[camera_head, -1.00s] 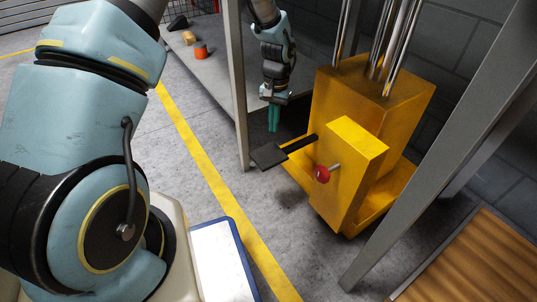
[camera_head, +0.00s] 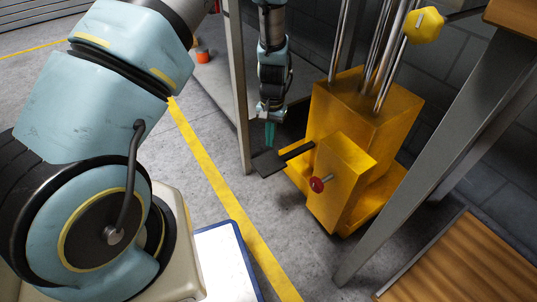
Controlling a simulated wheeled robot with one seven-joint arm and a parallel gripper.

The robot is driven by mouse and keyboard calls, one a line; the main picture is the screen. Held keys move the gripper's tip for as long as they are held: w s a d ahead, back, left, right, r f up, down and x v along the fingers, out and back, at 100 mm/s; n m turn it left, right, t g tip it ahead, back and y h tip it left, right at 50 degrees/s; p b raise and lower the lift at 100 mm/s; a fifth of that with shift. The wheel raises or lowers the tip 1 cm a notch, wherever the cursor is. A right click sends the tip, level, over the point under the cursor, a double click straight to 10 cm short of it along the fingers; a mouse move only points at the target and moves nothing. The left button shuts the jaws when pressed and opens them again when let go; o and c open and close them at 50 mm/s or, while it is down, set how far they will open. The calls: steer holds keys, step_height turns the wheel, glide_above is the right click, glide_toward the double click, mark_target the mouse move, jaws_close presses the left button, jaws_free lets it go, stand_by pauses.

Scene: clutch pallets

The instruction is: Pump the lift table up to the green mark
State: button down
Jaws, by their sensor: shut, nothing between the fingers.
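The yellow lift unit (camera_head: 375,115) stands on the floor right of centre, with bright metal columns (camera_head: 376,58) rising from it. A black foot pedal (camera_head: 268,163) sticks out from its left side on a dark lever (camera_head: 298,151). A red knob (camera_head: 316,184) is on the front of its yellow box. My gripper (camera_head: 270,136) points down with its teal fingers shut and empty, its tips just above the pedal in the picture; I cannot tell if they touch. The green mark is not in view.
A grey post (camera_head: 239,95) stands close left of my gripper. A slanted grey beam (camera_head: 425,150) and a wooden slatted surface (camera_head: 455,262) are at right. A yellow faceted piece (camera_head: 424,25) is at the upper right. A yellow line (camera_head: 215,185) crosses the floor.

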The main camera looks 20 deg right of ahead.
mark_target(272, 155)
steer(key=shift+a+f, duration=0.1)
stand_by(0.4)
steer(key=f+b, duration=0.6)
steer(key=shift+s+a+f, duration=0.25)
steer(key=shift+f, duration=0.15)
step_height(272, 155, down, 6)
steer(key=b, duration=0.3)
steer(key=shift+w+d+r+p, duration=0.45)
steer(key=shift+w+d+r, duration=0.15)
steer(key=shift+w+d, duration=0.2)
steer(key=shift+w+d+r, duration=0.1)
steer(key=shift+w+d, duration=0.2)
steer(key=shift+w, duration=0.05)
